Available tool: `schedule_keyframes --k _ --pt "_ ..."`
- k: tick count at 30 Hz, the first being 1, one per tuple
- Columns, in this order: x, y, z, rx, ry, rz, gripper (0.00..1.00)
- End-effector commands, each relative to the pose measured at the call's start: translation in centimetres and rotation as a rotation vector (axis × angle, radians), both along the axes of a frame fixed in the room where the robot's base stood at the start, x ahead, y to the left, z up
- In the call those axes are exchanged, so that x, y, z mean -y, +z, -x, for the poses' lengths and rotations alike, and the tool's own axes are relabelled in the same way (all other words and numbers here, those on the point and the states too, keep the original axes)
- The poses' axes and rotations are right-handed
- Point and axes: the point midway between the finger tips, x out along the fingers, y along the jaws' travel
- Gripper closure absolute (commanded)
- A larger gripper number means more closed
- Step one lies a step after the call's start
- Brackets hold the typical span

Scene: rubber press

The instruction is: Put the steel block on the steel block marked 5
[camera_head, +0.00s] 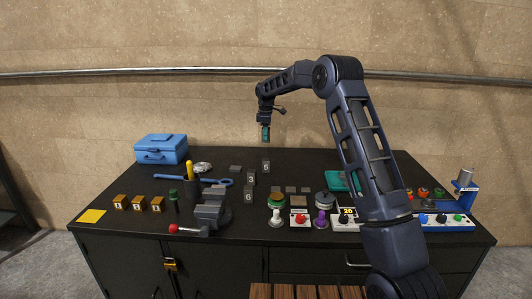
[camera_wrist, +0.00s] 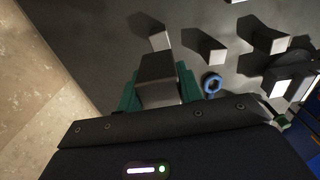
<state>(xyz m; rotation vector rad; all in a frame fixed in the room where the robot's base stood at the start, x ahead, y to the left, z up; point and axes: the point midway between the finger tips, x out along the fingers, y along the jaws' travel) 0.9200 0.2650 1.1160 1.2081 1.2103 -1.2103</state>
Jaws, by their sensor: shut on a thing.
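My gripper (camera_head: 266,134) hangs above the far middle of the black table, fingers pointing down. In the wrist view, its green fingers are shut on a grey steel block (camera_wrist: 158,72), held well above the table. In the head view the fingers mostly hide this block. A steel block that seems marked 5 (camera_head: 266,166) stands upright on the table below my gripper. Nearer stand similar blocks marked 3 (camera_head: 251,179) and 6 (camera_head: 248,196). The wrist view also shows standing blocks ahead of the held one, but their numbers cannot be read there.
A flat dark block (camera_head: 235,169) lies left of the numbered blocks. A blue wrench (camera_head: 224,182), a vise (camera_head: 211,213) and a blue toolbox (camera_head: 161,149) are further left. Stamps and small control boxes line the front. The table's far edge is close behind the blocks.

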Motion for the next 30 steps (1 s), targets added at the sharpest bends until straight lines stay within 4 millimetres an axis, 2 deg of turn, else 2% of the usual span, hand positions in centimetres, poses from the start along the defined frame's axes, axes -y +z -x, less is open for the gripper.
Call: schedule_keyframes --k 3,9,17,25,30 --pt "0.0 -2.1 0.0 0.001 0.0 0.0 1.0" --pt "0.0 -4.7 0.0 0.002 0.0 0.0 1.0" --pt "0.0 -5.8 0.0 0.003 0.0 -0.001 1.0" --pt "0.0 -9.0 0.0 0.001 -0.001 0.0 1.0" --pt "0.0 -9.6 -0.1 0.003 -0.001 -0.001 1.0"
